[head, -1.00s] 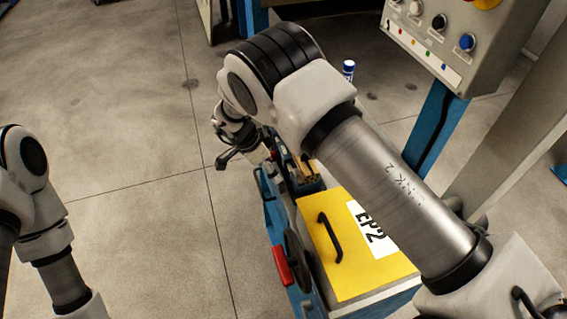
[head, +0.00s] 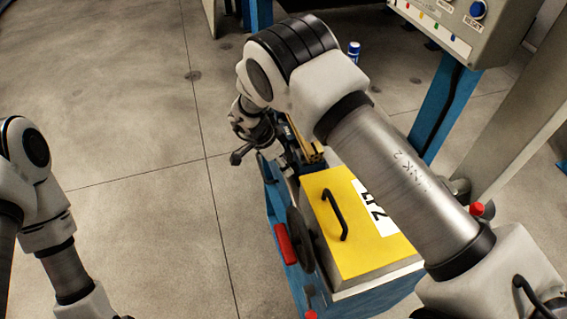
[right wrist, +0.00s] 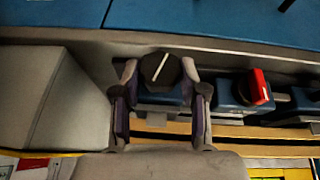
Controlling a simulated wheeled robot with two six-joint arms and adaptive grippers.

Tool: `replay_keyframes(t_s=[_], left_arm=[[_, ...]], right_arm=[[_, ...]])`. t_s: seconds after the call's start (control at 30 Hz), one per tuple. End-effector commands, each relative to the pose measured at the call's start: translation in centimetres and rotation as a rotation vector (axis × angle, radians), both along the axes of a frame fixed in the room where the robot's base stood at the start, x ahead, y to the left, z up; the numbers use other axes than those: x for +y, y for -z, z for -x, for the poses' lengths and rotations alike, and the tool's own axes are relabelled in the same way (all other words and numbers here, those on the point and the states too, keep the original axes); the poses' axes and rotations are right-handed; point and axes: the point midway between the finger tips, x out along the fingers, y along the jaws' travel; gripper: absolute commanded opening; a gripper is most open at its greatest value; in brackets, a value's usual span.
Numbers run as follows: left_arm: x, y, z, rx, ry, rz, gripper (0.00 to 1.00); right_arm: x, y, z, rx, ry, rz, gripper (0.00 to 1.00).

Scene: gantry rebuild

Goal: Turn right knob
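In the right wrist view, a round black knob (right wrist: 161,69) with a white pointer line sits on a blue block. The line leans to the right at its top. My right gripper (right wrist: 160,76) has one fingertip on each side of this knob, with no clear gap showing, so it looks shut on it. A red knob or handle (right wrist: 258,87) is on another blue block to the right.
A yellow lid (head: 345,240) with a black handle (head: 334,214) tops a box on the blue frame (head: 272,200). A control panel (head: 460,25) hangs at the upper right beside a blue post (head: 445,110). Open concrete floor lies left of the frame.

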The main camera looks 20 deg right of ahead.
Motion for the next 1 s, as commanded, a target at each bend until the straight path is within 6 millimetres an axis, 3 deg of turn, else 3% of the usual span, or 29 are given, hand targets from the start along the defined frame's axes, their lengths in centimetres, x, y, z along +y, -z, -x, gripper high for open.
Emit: replay_keyframes(t_s=[0.27,0.43,0.63,0.93,0.97,1.0], left_arm=[[0.0,-0.1,0.0,0.000,0.000,0.000,0.60],[0.0,-0.9,0.0,0.000,0.000,0.000,0.60],[0.0,0.1,0.0,0.000,0.000,0.000,0.60],[0.0,0.1,0.0,0.000,0.000,0.000,0.60],[0.0,0.1,0.0,0.000,0.000,0.000,0.60],[0.0,0.1,0.0,0.000,0.000,0.000,0.60]], right_arm=[[-0.1,0.2,0.2,-0.002,-0.001,0.002,0.08],[-0.2,0.1,0.4,-0.109,-0.004,0.008,0.08],[-0.2,0.5,0.5,-0.229,-0.002,0.005,0.08],[-0.1,0.4,0.6,-0.242,0.001,0.002,0.08],[-0.1,0.4,0.6,-0.242,0.001,0.002,0.46],[-0.1,0.4,0.6,-0.242,0.001,0.002,0.60]])
